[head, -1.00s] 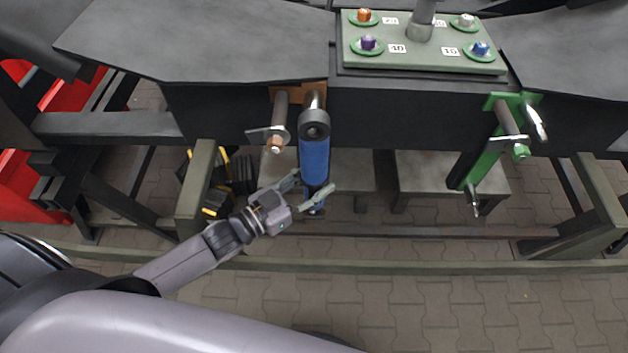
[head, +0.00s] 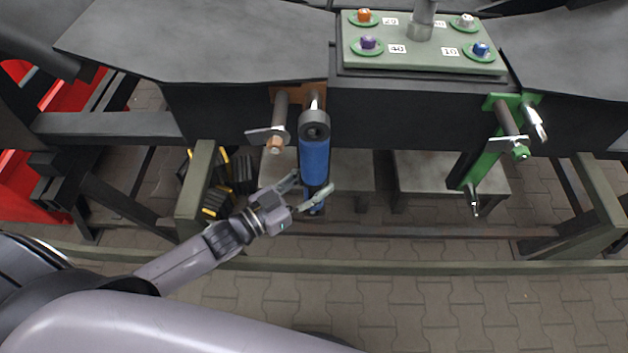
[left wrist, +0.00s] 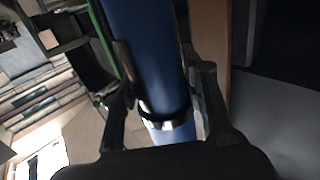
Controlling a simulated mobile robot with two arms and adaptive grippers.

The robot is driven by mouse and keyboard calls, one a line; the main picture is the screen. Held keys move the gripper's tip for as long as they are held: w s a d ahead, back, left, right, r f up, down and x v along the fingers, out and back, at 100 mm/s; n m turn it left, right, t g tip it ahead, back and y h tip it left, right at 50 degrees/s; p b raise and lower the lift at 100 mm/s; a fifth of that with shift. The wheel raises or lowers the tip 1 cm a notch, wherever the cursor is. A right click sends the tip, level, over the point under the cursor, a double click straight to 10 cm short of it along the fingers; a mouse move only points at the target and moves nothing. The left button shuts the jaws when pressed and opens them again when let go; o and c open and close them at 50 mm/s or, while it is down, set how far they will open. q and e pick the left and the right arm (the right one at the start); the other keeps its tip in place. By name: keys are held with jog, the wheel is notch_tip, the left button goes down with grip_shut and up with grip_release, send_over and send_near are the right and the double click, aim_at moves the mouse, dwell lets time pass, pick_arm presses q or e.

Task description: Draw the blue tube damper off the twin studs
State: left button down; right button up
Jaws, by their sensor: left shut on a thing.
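The blue tube damper (head: 314,160) hangs upright in the head view, with a dark ring eye (head: 314,126) at its top. A bright stud (head: 315,100) shows behind the top eye; the lower end is partly hidden by my gripper, and I cannot see a lower stud. My left gripper (head: 308,196) is shut around the lower part of the tube. In the left wrist view the blue tube (left wrist: 150,60) passes between both fingers, with a dark band and bright ring (left wrist: 168,122) low on it. My right gripper is not in view.
Left of the damper, a brown-tipped pin with a flat tab (head: 276,143) sticks out close by. A green bracket with studs (head: 490,150) is at the right. A green plate with coloured knobs (head: 425,50) lies above. A green rail (head: 400,265) runs across in front.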

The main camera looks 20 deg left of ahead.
pick_arm(q)
jog(key=shift+r, duration=0.25)
jog(key=shift+p, duration=0.3)
jog(key=shift+s+d+r+p, duration=0.1)
jog(key=shift+s+d+p, duration=0.1)
jog(key=shift+s, duration=0.2)
jog(key=shift+s+d+p, duration=0.1)
jog(key=shift+s+p, duration=0.1)
jog(key=shift+s, duration=0.2)
jog(key=shift+s+d+p, duration=0.15)
jog(key=shift+s+p, duration=0.05)
jog(key=shift+s, duration=0.35)
jog(key=shift+s+d+p, duration=0.15)
jog(key=shift+s+p, duration=0.05)
jog(key=shift+s, duration=0.3)
jog(key=shift+s+d+p, duration=0.3)
jog(key=shift+s+p, duration=0.1)
jog(key=shift+s, duration=0.55)
jog(key=shift+s+d+p, duration=0.25)
jog(key=shift+s+p, duration=0.15)
jog(key=shift+s, duration=0.7)
